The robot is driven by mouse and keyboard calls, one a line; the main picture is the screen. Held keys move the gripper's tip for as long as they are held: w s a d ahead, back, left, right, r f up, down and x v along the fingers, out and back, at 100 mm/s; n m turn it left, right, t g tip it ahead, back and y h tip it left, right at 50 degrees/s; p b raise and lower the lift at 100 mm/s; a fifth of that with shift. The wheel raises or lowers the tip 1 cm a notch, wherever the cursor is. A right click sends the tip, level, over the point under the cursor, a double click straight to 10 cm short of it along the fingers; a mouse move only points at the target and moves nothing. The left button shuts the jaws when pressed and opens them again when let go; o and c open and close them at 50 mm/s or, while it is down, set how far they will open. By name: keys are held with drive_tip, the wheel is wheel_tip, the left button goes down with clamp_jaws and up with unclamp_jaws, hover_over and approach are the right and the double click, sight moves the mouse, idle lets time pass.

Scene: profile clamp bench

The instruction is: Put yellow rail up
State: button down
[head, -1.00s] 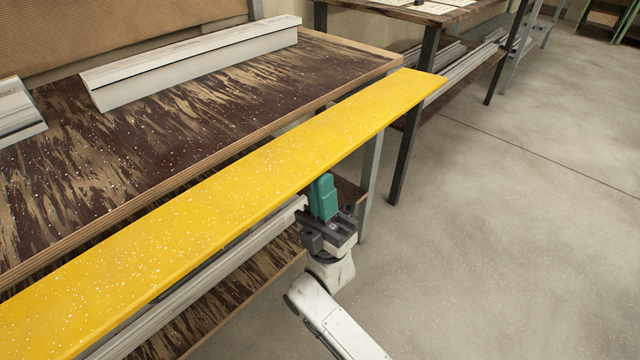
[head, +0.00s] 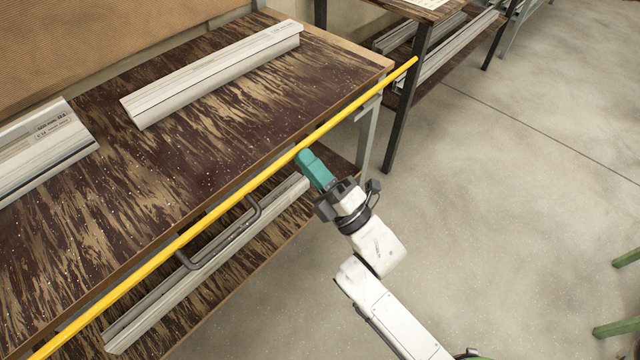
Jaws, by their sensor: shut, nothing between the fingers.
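The yellow rail (head: 240,203) runs along the bench's front edge, from the lower left to just past the far right corner. It shows as a narrow strip, and its broad face is not visible. A grey bent handle (head: 222,235) shows just below it; I cannot tell what it is fixed to. My gripper (head: 303,157) is shut and empty, its teal fingers pointing up and left at the near side of the rail, right of the handle. The tips look to be at or against the rail; I cannot tell whether they touch.
Two pale metal profiles lie on the bench top, one at the back (head: 215,75) and one at the left (head: 42,145). Another profile (head: 150,312) lies on the lower shelf. A second bench (head: 428,22) stands behind. The floor (head: 520,220) at the right is largely clear.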

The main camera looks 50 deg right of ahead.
sight(299, 147)
drive_tip(key=w+r+g+p, duration=0.1)
drive_tip(key=p, duration=0.2)
drive_tip(key=w+r+g+p, duration=0.1)
drive_tip(key=g+p, duration=0.1)
drive_tip(key=p, duration=0.1)
drive_tip(key=shift+w+r, duration=0.2)
drive_tip(key=shift+r, duration=0.2)
drive_tip(key=shift+w+a+g+p, duration=0.1)
drive_tip(key=shift+w+g+p, duration=0.6)
drive_tip(key=shift+g+p, duration=0.4)
drive_tip(key=shift+w+p, duration=0.3)
drive_tip(key=shift+p, duration=0.1)
drive_tip(key=shift+w+p, duration=0.3)
drive_tip(key=shift+w+r, duration=0.1)
